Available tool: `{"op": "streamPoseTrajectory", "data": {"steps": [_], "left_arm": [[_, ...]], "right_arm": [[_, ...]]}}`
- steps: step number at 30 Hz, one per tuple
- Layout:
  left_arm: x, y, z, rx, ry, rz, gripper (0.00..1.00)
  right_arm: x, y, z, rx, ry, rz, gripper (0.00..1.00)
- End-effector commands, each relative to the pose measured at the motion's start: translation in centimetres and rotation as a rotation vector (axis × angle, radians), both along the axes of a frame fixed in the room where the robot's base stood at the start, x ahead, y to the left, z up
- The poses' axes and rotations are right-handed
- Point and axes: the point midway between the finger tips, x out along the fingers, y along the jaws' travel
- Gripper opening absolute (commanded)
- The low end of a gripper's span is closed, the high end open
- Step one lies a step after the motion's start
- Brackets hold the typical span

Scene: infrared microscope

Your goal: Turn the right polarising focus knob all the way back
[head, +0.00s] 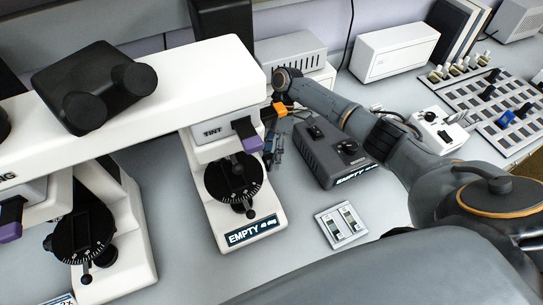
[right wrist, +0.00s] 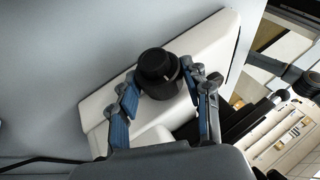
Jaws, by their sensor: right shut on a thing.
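The microscope (head: 230,75) labelled TINT is white, with a round black stage (head: 233,180), and stands in the middle of the head view. My right gripper (head: 274,148) reaches the right side of its stand. In the right wrist view the black focus knob (right wrist: 158,68) sticks out of the white stand (right wrist: 205,45). The blue-padded fingers of my right gripper (right wrist: 164,85) are on either side of the knob, shut on it. The knob is hidden in the head view. My left gripper is not in view.
A dark grey control box (head: 338,155) stands just right of my right gripper, under my arm. A small switch plate (head: 341,224) lies on the grey bench in front. Another microscope stand (head: 120,220) is at the left. White boxes (head: 394,50) line the back.

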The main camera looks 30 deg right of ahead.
Motion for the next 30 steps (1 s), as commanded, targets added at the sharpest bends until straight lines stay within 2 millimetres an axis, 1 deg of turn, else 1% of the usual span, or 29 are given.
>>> {"op": "streamPoseTrajectory", "data": {"steps": [3, 4, 5, 6, 7, 16, 20, 23, 30], "left_arm": [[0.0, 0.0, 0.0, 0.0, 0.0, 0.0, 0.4], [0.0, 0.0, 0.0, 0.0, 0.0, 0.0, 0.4], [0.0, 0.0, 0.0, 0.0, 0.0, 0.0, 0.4], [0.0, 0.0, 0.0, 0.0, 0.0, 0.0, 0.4], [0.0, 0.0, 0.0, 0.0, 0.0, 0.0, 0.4], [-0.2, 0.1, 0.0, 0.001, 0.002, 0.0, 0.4], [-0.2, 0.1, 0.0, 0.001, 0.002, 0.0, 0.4], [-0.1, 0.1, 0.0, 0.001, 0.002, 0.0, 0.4], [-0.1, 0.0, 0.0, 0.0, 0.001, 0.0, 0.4]], "right_arm": [[-0.1, 0.0, -0.2, -0.003, 0.003, 0.0, 0.17], [-0.1, 0.0, -0.2, -0.003, 0.003, 0.0, 0.52], [-0.1, 0.0, -0.2, -0.003, 0.003, 0.0, 0.58], [-0.1, 0.0, -0.2, -0.003, 0.003, 0.0, 0.66], [-0.1, 0.0, -0.2, -0.002, 0.002, 0.001, 0.71], [0.0, 0.0, 0.0, -0.001, 0.0, 0.0, 0.71], [0.3, -0.4, 0.7, -0.002, -0.001, -0.001, 0.71], [1.0, -1.0, 2.1, -0.001, -0.005, -0.002, 0.71], [2.9, -3.2, 6.5, -0.002, -0.003, -0.003, 0.71]]}}
